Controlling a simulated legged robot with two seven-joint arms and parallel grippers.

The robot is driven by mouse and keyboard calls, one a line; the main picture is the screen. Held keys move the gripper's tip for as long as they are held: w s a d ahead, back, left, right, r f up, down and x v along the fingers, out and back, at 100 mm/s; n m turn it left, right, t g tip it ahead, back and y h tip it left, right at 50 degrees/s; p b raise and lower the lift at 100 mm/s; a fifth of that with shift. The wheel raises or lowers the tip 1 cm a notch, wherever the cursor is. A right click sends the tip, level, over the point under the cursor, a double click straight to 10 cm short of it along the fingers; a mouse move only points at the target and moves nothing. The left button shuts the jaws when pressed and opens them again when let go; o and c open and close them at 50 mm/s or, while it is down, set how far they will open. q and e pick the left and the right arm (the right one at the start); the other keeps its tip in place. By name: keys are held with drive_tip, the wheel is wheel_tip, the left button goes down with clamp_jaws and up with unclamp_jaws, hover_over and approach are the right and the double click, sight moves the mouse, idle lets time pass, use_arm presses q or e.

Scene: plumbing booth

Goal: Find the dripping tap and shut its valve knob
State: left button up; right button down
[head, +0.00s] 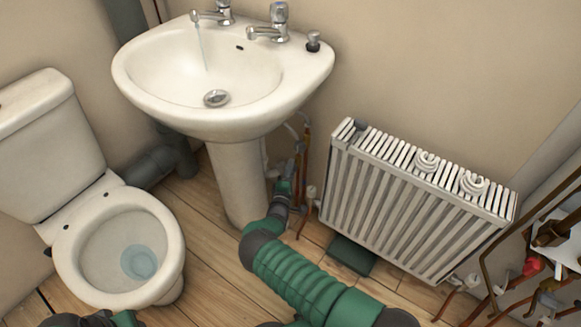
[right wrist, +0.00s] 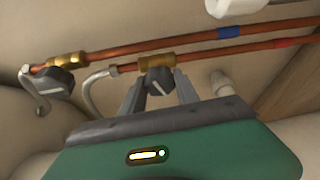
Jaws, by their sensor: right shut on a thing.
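In the head view a thin stream of water (head: 202,48) falls from the left tap (head: 212,14) into the basin. No water shows under the right tap (head: 271,30). My right gripper (head: 283,190) is low beside the basin pedestal, at the pipes. In the right wrist view its two fingers are shut on a dark valve knob (right wrist: 158,82) under a brass fitting on the red-banded copper pipe (right wrist: 255,48). A second dark knob (right wrist: 58,82) is to the left, on the blue-banded pipe (right wrist: 190,42), untouched. Part of my left arm shows at the bottom left edge; its fingers are hidden.
The white basin (head: 130,75) overhangs the pedestal (head: 238,180). A toilet (head: 165,235) stands on the left and a radiator (head: 400,205) on the right. More pipes (head: 550,240) are at the far right. Some wooden floor is free between toilet and pedestal.

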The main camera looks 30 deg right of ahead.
drive_tip(key=shift+s+d+f+m+t+h, duration=0.15)
drive_tip(key=shift+m+h, duration=0.1)
drive_tip(key=shift+m, duration=0.6)
drive_tip(key=shift+a+f+m+t+h, duration=0.15)
drive_tip(key=shift+m+h, duration=0.1)
drive_tip(key=shift+m, duration=0.6)
drive_tip(key=shift+d+m, duration=0.1)
drive_tip(key=shift+m, duration=0.2)
drive_tip(key=c, duration=0.9)
unclamp_jaws()
drive_tip(key=shift+r, duration=0.1)
